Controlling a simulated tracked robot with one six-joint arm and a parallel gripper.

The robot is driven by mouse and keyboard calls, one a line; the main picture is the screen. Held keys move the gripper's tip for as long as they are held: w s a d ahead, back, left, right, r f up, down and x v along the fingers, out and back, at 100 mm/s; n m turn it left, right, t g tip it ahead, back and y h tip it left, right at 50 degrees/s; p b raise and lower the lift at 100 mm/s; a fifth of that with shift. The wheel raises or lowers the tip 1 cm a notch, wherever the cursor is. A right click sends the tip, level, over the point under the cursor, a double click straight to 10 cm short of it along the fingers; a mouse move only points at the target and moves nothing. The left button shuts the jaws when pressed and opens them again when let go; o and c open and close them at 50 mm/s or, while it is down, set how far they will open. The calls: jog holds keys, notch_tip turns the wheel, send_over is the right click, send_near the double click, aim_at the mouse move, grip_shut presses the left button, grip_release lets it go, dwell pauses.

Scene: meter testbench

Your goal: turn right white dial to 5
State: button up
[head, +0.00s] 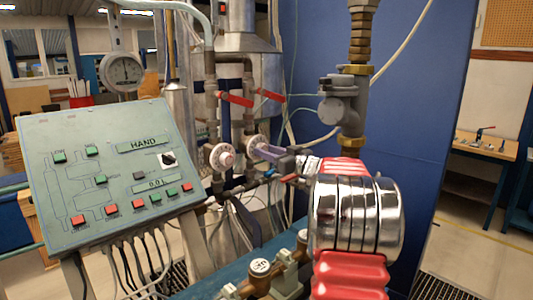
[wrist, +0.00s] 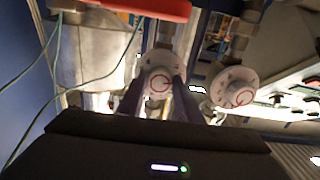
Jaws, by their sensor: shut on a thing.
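The right white dial (head: 254,142) is on the pipework in the middle of the head view. The fingers hide part of the rim, and the numbers are too small to read. The left white dial (head: 222,157) is free; it shows at right in the wrist view (wrist: 234,87).
Red valve levers (head: 235,99) sit above the dials. A sloped control panel (head: 110,175) with buttons stands at left. A round gauge (head: 122,71) is behind it. A grey valve with brass pipe (head: 345,105) stands at right before a blue wall. Thin cables hang close by.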

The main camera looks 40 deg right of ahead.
jog(key=m, duration=2.3)
jog(key=shift+d+m, duration=0.1)
jog(key=shift+m, duration=0.2)
jog(key=shift+s+f, duration=0.1)
jog(key=o, duration=0.7)
jog(key=shift+d, duration=0.1)
jog(key=o, duration=0.3)
jog(key=shift+o, duration=0.2)
